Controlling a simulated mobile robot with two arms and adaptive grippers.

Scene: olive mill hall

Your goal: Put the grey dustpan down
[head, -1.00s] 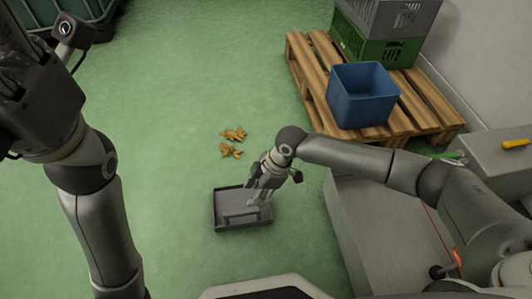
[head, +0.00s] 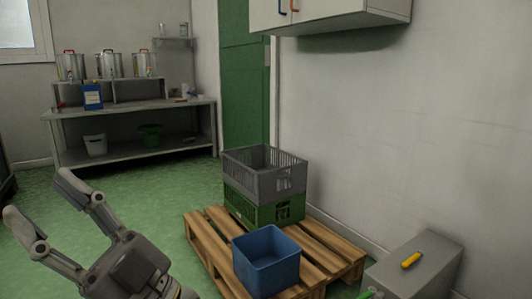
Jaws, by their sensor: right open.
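A wooden pallet (head: 203,240) bears a blue bin (head: 266,275) and a grey crate (head: 280,180) on a green crate (head: 287,212). A grey box (head: 425,270) with a yellow-handled tool (head: 411,260) is at the lower right. A bench (head: 140,104) stands at the back. Green floor between is clear.

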